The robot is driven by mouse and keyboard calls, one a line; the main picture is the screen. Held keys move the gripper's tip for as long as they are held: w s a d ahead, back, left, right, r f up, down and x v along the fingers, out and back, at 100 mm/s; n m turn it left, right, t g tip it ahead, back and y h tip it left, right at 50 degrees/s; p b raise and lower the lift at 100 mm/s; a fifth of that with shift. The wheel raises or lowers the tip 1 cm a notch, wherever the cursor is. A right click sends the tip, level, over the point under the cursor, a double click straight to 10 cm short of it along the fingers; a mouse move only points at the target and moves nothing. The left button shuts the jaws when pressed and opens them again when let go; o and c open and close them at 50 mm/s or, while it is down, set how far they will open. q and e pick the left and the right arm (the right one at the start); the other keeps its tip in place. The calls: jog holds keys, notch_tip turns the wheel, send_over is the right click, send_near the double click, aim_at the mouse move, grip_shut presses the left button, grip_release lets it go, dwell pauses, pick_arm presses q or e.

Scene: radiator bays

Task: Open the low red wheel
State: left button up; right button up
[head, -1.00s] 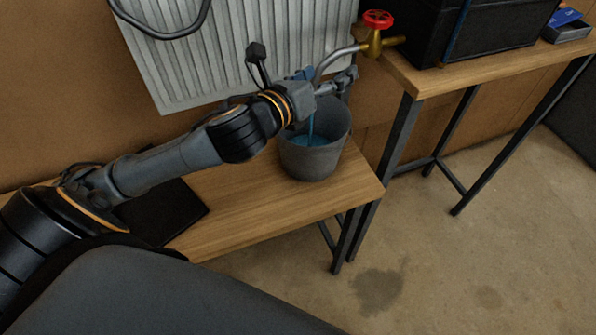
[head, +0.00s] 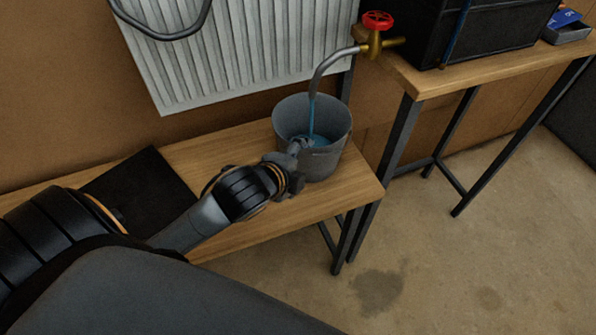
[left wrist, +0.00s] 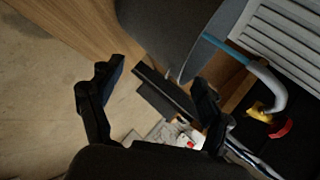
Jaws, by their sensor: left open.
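The red wheel (head: 378,20) sits on top of a brass valve (head: 374,42) at the upper right of the head view. A grey curved spout (head: 327,65) runs from the valve, and a blue stream falls from it into a grey bucket (head: 327,163). In the left wrist view the red wheel (left wrist: 281,130) is at the right, outside the fingers. My left gripper (head: 297,152) is low by the bucket's front left side, well away from the wheel. The left wrist view shows its fingers (left wrist: 152,88) apart and nothing between them. My right gripper is not seen.
The bucket stands on a low wooden bench (head: 225,150) beside a dark flat panel (head: 145,190). A white radiator (head: 240,45) hangs behind. A taller table (head: 440,80) at right carries a black box (head: 490,35). A dark stain (head: 378,290) marks the floor.

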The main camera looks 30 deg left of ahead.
aim_at(378, 22)
pick_arm(q)
jog(key=shift+s+f+n+g, duration=0.3)
jog(key=shift+s+f+n, duration=0.35)
jog(key=shift+f+n, duration=0.15)
jog(key=w+r+n+t, duration=0.1)
jog(key=w+r, duration=0.1)
jog(key=r, duration=0.1)
jog(key=w+r+n+t+h+p, duration=0.1)
jog(key=w+r+n, duration=0.1)
jog(key=r, duration=0.1)
jog(key=w+r+n+t+h+p, duration=0.1)
jog(key=w+r+n, duration=0.1)
jog(key=w+r, duration=0.1)
jog(key=shift+w+r, duration=0.1)
jog(key=shift+r, duration=0.25)
jog(key=w+r+n+t+h+p, duration=0.2)
jog(key=w+r+n+t+h, duration=0.25)
jog(key=r, duration=0.85)
jog(key=w+d+p, duration=0.1)
jog(key=w, duration=0.3)
jog(key=w+d+n+y+p, duration=0.1)
jog(key=w+p, duration=0.1)
jog(key=w, duration=0.2)
jog(key=w+d+n+p, duration=0.1)
jog(key=w, duration=0.4)
jog(key=shift+r, duration=0.35)
jog(key=shift+w+d+f, duration=0.1)
jog(key=shift+w+f, duration=0.05)
jog(key=shift+w, duration=0.4)
